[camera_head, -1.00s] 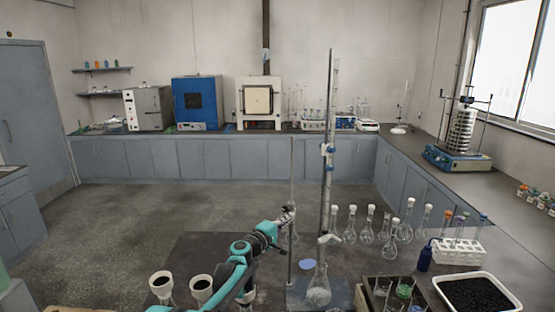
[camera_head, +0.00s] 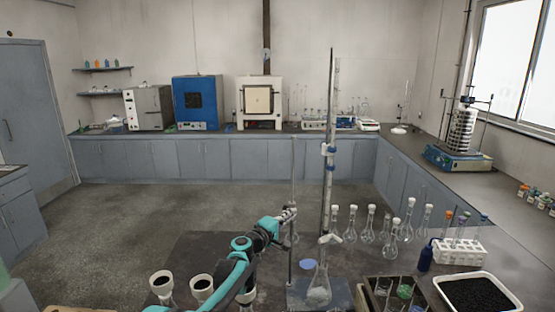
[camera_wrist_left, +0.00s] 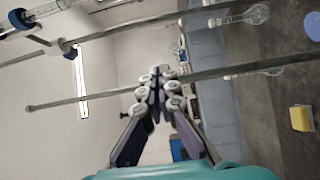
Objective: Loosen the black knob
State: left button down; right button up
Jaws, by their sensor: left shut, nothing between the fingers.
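The sieve shaker (camera_head: 461,130) stands on the right bench below the window, with a stack of round metal sieves on a blue base and a clamp bar with upright rods on top. The black knob is too small to make out for certain; dark fittings show at the top of the shaker. My left gripper (camera_head: 289,212) is far from the shaker, over the near table beside a thin metal stand rod. In the left wrist view its fingertips (camera_wrist_left: 158,78) are together and empty, close to a rod. My right gripper is not in view.
A burette stand (camera_head: 328,170) with a flask (camera_head: 319,287) below stands just right of my left gripper. Several stoppered flasks (camera_head: 368,229), a white tube rack (camera_head: 458,252) and a tray of black grains (camera_head: 478,294) crowd the near table. The floor (camera_head: 170,210) is open.

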pick_arm(q)
jog(key=b+v, duration=0.1)
jog(key=v, duration=0.5)
jog(key=shift+s+d, duration=0.15)
jog(key=shift+d, duration=0.05)
jog(key=s+a+f+m+g+y+b, duration=0.1)
jog(key=s+a+m+g+y+b, duration=0.15)
jog(key=s, duration=0.75)
jog(key=s+a+f+m+g+y+b, duration=0.15)
jog(key=s+m, duration=0.25)
jog(key=s, duration=0.6)
jog(key=s+a+f+m+g+y+b, duration=0.1)
jog(key=s+a+f+y, duration=0.1)
jog(key=s+a+f, duration=0.3)
jog(key=s+a+f+m+g+y, duration=0.1)
jog(key=s+a+f, duration=0.4)
jog(key=s, duration=0.7)
jog(key=s+a+f+m+g+y+b, duration=0.1)
jog(key=s+a+f+m+y, duration=0.1)
jog(key=s+a+f, duration=0.3)
jog(key=s+f+y, duration=0.1)
jog(key=s, duration=0.3)
jog(key=shift+s+y+b, duration=0.3)
jog(key=shift+s+y, duration=0.05)
jog(key=shift+y, duration=0.05)
